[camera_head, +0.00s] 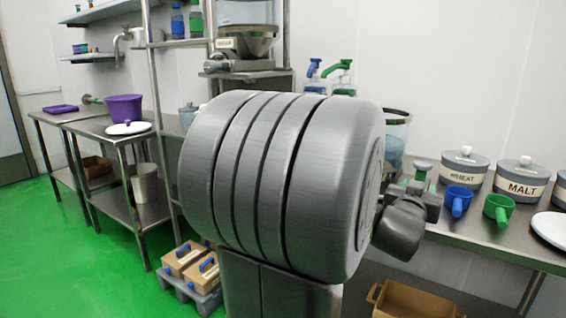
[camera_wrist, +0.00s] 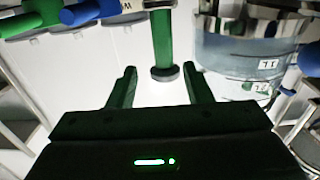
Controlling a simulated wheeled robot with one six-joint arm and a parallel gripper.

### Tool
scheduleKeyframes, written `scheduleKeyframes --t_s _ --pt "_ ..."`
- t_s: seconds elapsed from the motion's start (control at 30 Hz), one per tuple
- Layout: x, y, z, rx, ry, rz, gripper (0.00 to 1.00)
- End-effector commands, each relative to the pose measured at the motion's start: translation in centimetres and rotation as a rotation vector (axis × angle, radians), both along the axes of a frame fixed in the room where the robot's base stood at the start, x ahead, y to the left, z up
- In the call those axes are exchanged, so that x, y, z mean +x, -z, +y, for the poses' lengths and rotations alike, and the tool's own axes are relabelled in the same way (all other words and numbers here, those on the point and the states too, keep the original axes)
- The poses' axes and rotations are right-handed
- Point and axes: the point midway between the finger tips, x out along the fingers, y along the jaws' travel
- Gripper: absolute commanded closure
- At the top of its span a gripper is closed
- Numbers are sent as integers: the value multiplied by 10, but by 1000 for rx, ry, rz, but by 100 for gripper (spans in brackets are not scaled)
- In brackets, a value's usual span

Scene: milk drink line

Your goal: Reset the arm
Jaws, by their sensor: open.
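My gripper (camera_wrist: 161,88) shows in the wrist view with its two dark green-tinted fingers spread apart and nothing held between them. A green cylinder with a dark round end (camera_wrist: 162,45) lies beyond the fingertips, in line with the gap. It looks apart from the fingers, though the distance is hard to judge. In the head view my own large grey arm joint fills the middle and hides much of the bench. My wrist parts show to its right, over the bench.
A clear container of liquid (camera_wrist: 245,55) is close on the right in the wrist view. On the bench (camera_head: 490,232) stand the WHEAT pot (camera_head: 463,168), the MALT pot (camera_head: 521,181), a blue scoop (camera_head: 458,200) and a green scoop (camera_head: 498,208). Green floor (camera_head: 75,265) is open at left.

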Motion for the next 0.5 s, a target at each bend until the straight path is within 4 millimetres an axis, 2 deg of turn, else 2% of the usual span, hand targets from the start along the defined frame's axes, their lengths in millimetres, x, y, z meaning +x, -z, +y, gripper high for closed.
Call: scheduleKeyframes --t_s 0.2,0.5 --pt "33 1 -22 0 0 1 55" --pt "61 1 -41 1 -1 1 55"
